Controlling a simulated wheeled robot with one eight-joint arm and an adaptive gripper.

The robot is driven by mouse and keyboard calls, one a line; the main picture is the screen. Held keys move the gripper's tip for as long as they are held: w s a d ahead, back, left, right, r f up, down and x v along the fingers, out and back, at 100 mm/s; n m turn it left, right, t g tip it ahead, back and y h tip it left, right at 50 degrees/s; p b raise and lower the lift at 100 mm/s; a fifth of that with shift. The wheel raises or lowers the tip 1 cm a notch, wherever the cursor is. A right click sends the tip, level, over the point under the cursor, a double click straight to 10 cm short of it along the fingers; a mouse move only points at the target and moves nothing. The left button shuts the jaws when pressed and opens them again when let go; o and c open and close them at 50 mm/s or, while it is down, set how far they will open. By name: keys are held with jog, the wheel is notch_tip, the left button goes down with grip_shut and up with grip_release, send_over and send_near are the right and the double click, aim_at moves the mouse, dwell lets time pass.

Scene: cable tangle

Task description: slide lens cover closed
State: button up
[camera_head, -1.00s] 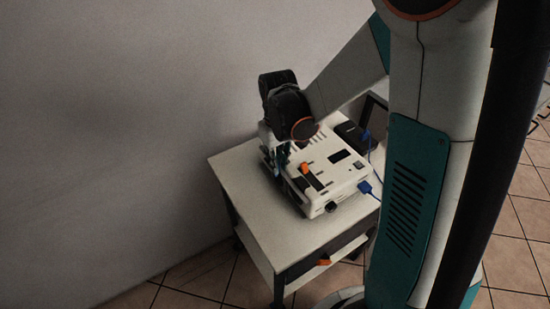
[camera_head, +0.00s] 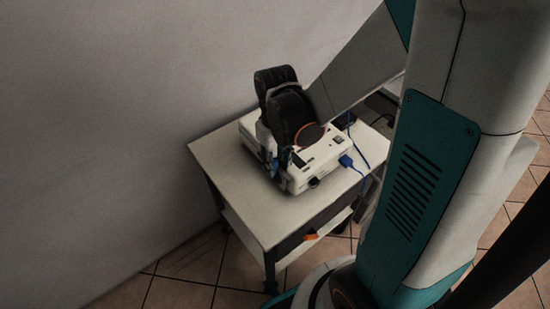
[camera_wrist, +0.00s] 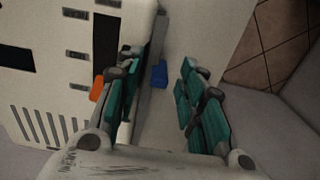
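A white projector-like device (camera_head: 308,172) sits on the small white table, with a round dark lens (camera_head: 314,183) low on its front. In the wrist view the device's top (camera_wrist: 75,15) fills the left side, with an orange knob (camera_wrist: 97,88) beside my left finger. A small blue piece (camera_wrist: 160,75) shows between my fingers, next to the device's edge; I cannot tell whether it is the lens cover. My gripper (camera_wrist: 168,70) is open, its left finger over the device's edge and its right finger out past it. My wrist hides much of the device in the head view.
The table (camera_head: 235,190) has free top to the left and front of the device. A blue cable plug (camera_head: 346,161) sticks out of the device's right side. An orange handle (camera_head: 311,237) shows under the tabletop. A wall (camera_head: 90,130) stands behind on the left.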

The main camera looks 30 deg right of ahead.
notch_tip(320, 180, up, 12)
dwell(0.9)
jog(key=s+a+r+m+t, duration=0.2)
jog(key=s+r+t, duration=0.3)
jog(key=s+t, duration=0.1)
jog(key=shift+s+a+r+t, duration=0.15)
jog(key=shift+a+t, duration=0.15)
jog(key=shift+t, duration=0.3)
dwell(1.5)
